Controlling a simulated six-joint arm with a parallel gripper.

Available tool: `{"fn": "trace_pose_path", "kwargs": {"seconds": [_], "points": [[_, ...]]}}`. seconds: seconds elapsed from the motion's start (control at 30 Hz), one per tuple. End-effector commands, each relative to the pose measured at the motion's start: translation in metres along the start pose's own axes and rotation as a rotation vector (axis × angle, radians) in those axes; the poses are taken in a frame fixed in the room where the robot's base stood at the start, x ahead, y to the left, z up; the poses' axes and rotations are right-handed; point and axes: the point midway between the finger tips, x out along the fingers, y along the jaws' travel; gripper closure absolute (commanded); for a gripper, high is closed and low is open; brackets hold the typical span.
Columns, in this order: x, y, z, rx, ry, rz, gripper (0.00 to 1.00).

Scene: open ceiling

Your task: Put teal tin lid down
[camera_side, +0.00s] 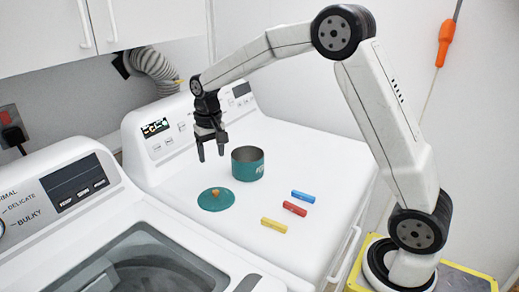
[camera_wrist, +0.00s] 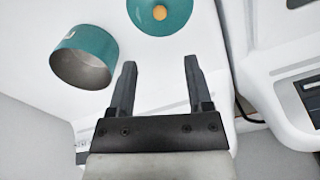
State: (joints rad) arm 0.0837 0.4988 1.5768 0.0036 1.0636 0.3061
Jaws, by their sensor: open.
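The teal tin lid (camera_side: 216,200) with its orange-brown knob lies flat, knob up, on the white machine top. It also shows at the top of the wrist view (camera_wrist: 143,22). The open teal tin (camera_side: 248,168) stands upright behind and right of the lid, apart from it. It shows at the left in the wrist view (camera_wrist: 97,42), and the part of its inside that I see looks empty. My gripper (camera_side: 211,156) is open and empty, raised above the machine top behind the lid. Its two fingers (camera_wrist: 156,85) are apart with nothing between them.
Blue (camera_side: 303,196), red (camera_side: 294,208) and yellow (camera_side: 274,224) blocks lie right of the lid. A control panel (camera_side: 165,127) rises at the back of the white machine top (camera_side: 320,158). A washer (camera_side: 150,255) with a glass lid stands at the front left.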

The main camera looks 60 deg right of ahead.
Motion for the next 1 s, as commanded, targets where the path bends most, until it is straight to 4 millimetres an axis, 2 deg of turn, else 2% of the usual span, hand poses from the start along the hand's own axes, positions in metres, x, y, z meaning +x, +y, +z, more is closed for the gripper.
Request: {"fn": "trace_pose_path", "kwargs": {"seconds": [0.17,0.37,0.57,1.0], "points": [[0.002,0.0,0.005,-0.01,0.004,-0.001,0.35],[0.009,0.002,0.025,-0.054,0.029,-0.008,0.35],[0.022,0.007,0.063,-0.132,0.073,-0.019,0.35],[0.057,0.029,0.164,-0.315,0.181,-0.037,0.35]]}}
